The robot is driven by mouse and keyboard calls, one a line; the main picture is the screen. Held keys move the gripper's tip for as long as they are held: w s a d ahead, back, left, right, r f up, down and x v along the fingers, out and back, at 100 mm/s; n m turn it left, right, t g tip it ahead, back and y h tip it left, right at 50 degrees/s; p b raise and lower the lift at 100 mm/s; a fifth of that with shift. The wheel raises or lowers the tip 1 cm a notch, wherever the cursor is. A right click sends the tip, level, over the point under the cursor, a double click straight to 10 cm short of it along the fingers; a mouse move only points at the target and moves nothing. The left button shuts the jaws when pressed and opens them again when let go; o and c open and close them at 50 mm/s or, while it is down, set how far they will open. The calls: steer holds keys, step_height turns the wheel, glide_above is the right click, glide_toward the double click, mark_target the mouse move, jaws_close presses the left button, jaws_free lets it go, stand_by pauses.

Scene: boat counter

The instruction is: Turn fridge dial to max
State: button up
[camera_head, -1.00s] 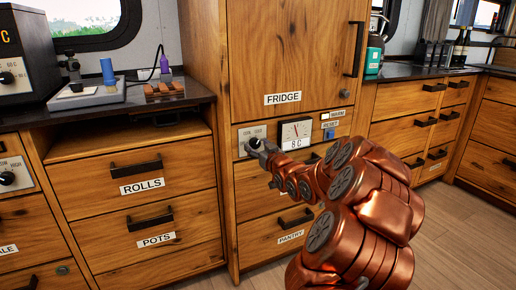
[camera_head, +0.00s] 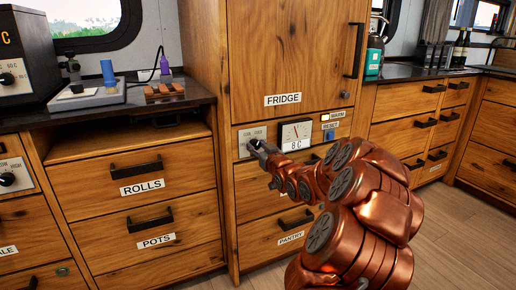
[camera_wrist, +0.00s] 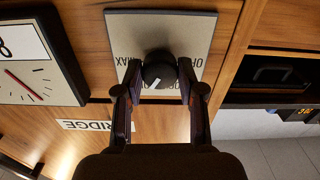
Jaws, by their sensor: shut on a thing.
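The fridge dial (camera_wrist: 158,72) is a dark round knob with a white pointer mark, on a light grey plate (camera_wrist: 196,32) with lettering partly hidden by my fingers. My gripper (camera_wrist: 159,88) has one finger on each side of the dial and is shut on it. In the head view my gripper (camera_head: 257,146) reaches the plate (camera_head: 243,139) below the FRIDGE label (camera_head: 283,99), and mostly covers the dial. The gauge (camera_head: 296,133) to its right has a red needle and reads 8 C.
A small panel with a blue button (camera_head: 329,135) is right of the gauge. The PANTRY drawer (camera_head: 270,238) lies below my arm. The counter at left holds a blue-topped device (camera_head: 108,75) and a wooden block (camera_head: 164,90).

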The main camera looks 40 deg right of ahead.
steer(key=shift+r+p, duration=0.1)
steer(key=shift+p, duration=0.25)
steer(key=m+p, duration=0.1)
steer(key=p, duration=0.2)
steer(key=shift+r+m, duration=0.25)
steer(key=shift+m, duration=0.15)
steer(key=m+p, duration=0.2)
steer(key=p, duration=0.1)
steer(key=shift+m, duration=0.3)
steer(key=m+p, duration=0.3)
steer(key=shift+f+m, duration=0.1)
steer(key=shift+m, duration=0.2)
steer(key=shift+f+m+p, duration=0.1)
steer(key=shift+m+p, duration=0.8)
steer(key=shift+m, duration=1)
steer(key=o, duration=1.1)
steer(key=shift+f, duration=0.1)
steer(key=shift+o, duration=0.2)
